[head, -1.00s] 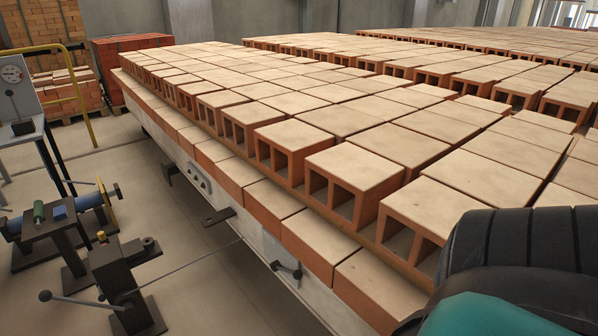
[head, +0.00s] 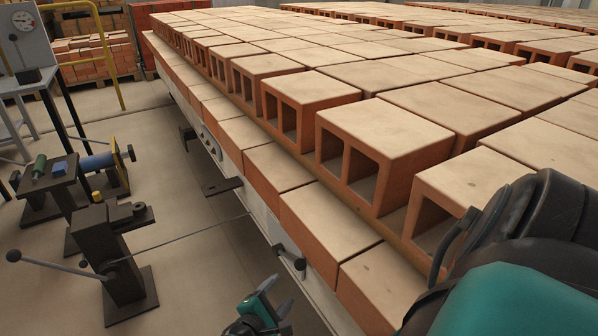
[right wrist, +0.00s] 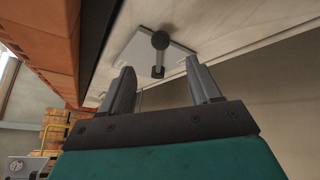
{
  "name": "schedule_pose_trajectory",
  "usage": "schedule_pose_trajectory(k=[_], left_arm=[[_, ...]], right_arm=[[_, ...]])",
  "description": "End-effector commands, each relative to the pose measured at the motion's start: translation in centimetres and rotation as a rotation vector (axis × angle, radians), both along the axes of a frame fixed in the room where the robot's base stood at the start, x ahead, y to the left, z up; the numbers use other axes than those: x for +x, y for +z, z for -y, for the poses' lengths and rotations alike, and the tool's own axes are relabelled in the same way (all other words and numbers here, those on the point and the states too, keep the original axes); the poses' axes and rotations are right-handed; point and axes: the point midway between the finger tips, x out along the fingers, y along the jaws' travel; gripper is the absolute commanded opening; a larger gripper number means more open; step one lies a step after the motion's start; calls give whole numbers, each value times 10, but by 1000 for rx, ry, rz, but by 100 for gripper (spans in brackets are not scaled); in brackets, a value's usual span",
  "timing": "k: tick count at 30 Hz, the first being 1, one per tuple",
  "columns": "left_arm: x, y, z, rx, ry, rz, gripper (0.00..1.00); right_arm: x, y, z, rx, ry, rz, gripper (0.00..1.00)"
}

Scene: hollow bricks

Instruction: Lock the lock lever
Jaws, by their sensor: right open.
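A small dark lever (head: 290,258) with a round knob sits on a plate on the side of the brick-laden car, below the bricks. My left gripper is not in view.
Hollow bricks (head: 375,130) cover the car in rows above the lever. A black stand (head: 115,245) with a long knobbed handle is at left, with a thin cable running to the car. A grey gauge panel (head: 22,50) is at upper left.

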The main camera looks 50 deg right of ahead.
Motion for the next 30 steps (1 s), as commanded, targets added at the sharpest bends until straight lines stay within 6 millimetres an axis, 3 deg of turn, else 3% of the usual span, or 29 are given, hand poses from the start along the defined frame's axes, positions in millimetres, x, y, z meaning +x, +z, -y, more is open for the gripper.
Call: schedule_pose_trajectory(k=[9,15,21,30], left_arm=[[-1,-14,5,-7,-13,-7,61],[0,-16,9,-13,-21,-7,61],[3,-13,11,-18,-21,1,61],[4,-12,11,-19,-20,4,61]], right_arm=[[18,-20,63,0,-3,1,62],[26,-27,91,1,-2,1,62],[29,-29,103,3,-2,1,62],[29,-29,103,4,-1,1,60]])
